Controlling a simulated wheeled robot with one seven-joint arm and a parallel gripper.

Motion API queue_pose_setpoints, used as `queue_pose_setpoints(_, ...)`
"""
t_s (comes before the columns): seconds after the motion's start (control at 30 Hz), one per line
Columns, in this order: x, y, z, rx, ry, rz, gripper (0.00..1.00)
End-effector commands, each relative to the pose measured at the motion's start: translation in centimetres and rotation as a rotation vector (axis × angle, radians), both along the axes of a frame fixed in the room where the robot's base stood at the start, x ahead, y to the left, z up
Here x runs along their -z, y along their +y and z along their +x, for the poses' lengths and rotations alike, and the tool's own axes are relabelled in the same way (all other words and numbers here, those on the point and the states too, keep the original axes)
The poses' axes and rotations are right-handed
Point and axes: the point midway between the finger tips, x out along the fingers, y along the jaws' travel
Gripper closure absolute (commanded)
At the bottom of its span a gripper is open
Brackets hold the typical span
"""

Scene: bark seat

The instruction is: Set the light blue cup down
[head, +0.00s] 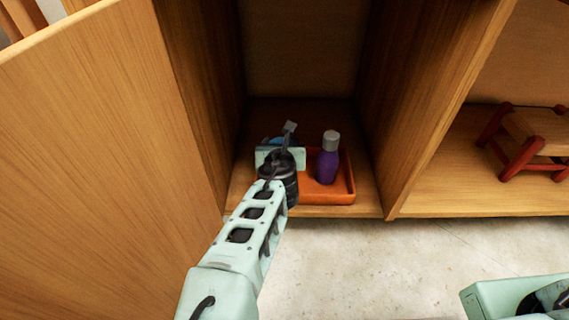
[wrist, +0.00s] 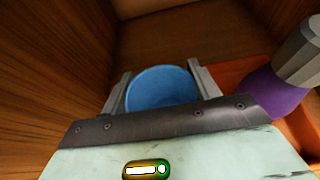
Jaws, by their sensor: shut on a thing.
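The light blue cup (wrist: 162,88) sits between the two fingers of my gripper (wrist: 158,84) in the wrist view, with its round top towards the camera. My gripper is shut on it. In the head view my gripper (head: 283,143) is inside the cabinet compartment, and only a small blue bit of the cup (head: 274,141) shows behind it. The cup is at the left part of an orange tray (head: 326,197). I cannot tell whether its base touches the tray.
A purple bottle with a grey cap (head: 328,160) stands on the tray, right of my gripper; it is close on the right in the wrist view (wrist: 275,92). Wooden walls (head: 195,100) bound the compartment on both sides. A small red-legged stool (head: 535,135) stands in the compartment to the right.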

Motion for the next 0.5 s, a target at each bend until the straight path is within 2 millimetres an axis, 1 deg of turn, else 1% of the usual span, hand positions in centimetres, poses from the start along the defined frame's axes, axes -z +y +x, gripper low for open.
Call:
queue_pose_setpoints(0.03,1.0,0.0,0.0,0.000,-0.001,0.000,0.62)
queue_pose_setpoints(0.17,1.9,0.0,0.0,0.000,-0.001,-0.001,0.62)
queue_pose_setpoints(0.33,4.3,0.0,0.0,0.000,0.000,-0.001,0.62)
queue_pose_setpoints(0.4,4.8,0.0,0.0,0.000,0.000,0.001,0.62)
queue_pose_setpoints(0.5,4.7,0.0,0.0,0.000,-0.001,0.001,0.62)
